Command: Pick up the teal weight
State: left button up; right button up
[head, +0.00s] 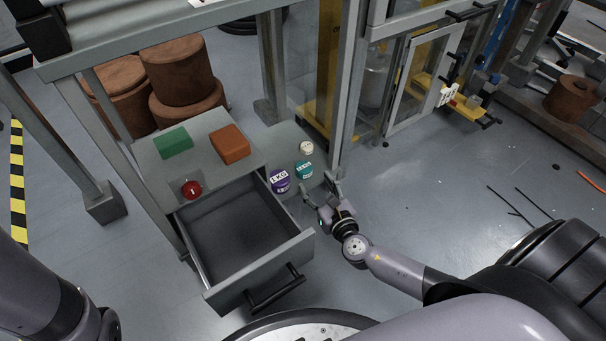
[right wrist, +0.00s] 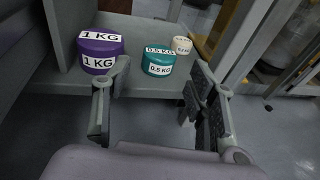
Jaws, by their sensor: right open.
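The teal weight (head: 303,170) stands on a low grey shelf beside the open drawer. It also shows in the right wrist view (right wrist: 158,64), marked 0.5 KG. A purple weight (head: 280,182) marked 1 KG stands to its left, and a smaller cream weight (head: 306,148) stands behind it. My right gripper (head: 322,188) is open and empty, just in front of the shelf. In the right wrist view its two fingers (right wrist: 158,95) are spread, with the teal weight beyond them, apart from both. My left gripper is not in view; only part of my left arm shows.
The grey drawer (head: 301,248) is pulled out and empty, left of my right gripper. A green block (head: 174,142), an orange-brown block (head: 230,144) and a red button (head: 191,189) are on the cabinet top. A metal frame post (head: 349,85) rises close behind the weights.

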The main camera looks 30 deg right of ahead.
aim_at(306, 169)
jog(key=w, duration=0.3)
jog(key=w+b, duration=0.1)
jog(key=shift+w+d+f, duration=0.15)
jog(key=shift+w+f, duration=0.1)
jog(key=shift+f, duration=0.15)
jog(key=w+b, duration=0.1)
jog(key=w+f+b, duration=0.1)
jog(key=w, duration=0.1)
jog(key=w+b, duration=0.1)
jog(key=w, duration=0.1)
jog(key=shift+d+f, duration=0.25)
jog(key=shift+f, duration=0.05)
jog(key=shift+c, duration=0.2)
grip_shut()
jog(key=shift+r, duration=0.15)
